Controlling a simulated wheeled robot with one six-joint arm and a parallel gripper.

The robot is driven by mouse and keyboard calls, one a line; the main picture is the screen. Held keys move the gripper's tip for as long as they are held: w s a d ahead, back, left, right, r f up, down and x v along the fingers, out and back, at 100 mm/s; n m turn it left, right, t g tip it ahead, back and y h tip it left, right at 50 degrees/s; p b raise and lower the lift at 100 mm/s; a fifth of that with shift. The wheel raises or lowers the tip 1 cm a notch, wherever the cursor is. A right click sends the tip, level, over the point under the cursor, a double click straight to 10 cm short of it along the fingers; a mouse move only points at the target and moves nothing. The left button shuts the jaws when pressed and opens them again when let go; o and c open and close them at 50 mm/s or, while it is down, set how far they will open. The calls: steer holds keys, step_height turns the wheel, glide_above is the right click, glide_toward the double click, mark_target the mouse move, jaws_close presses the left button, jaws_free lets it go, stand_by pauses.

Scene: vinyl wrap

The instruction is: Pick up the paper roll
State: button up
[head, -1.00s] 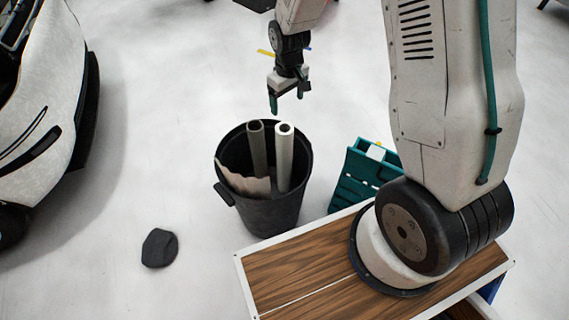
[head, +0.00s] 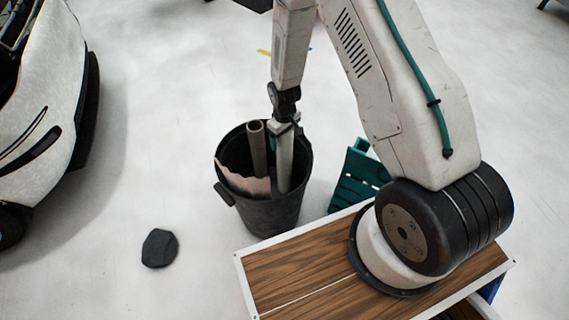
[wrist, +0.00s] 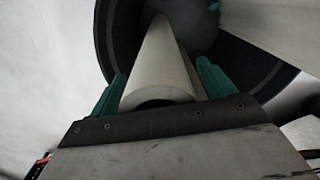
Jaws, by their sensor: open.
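A light paper roll (head: 285,165) stands nearly upright in the black bin (head: 270,215). A second, greyer roll (head: 257,150) stands beside it on the left. My gripper (head: 284,128) is at the top of the light roll, above the bin. In the wrist view my gripper (wrist: 160,88) is open, with a green finger on each side of the light roll (wrist: 163,65). The roll's open end lies close to the palm, and gaps show between it and the fingers. In the head view the roll's top is hidden behind my gripper.
Crumpled brown paper (head: 242,182) sticks up inside the bin at the left. A teal crate (head: 358,180) stands right of the bin. A dark lump (head: 160,248) lies on the floor. A white car (head: 40,120) is at the left.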

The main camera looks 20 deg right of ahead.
steer(key=shift+f, duration=0.15)
steer(key=c, duration=1.5)
steer(key=shift+c, duration=0.2)
